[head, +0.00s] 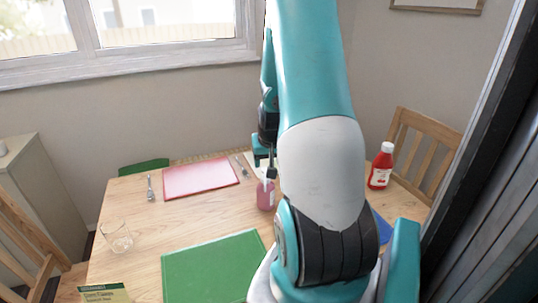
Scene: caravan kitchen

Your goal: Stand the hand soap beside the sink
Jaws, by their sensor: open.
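I cannot tell whether the fingers touch the pump. No sink is in view.
The table (135,205) also holds a red placemat (200,178), a green placemat (212,268), a drinking glass (117,238), a red bottle (380,168), cutlery (150,188) and a green-and-yellow packet (105,293). Wooden chairs (428,145) stand around it. My arm covers the table's middle right.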

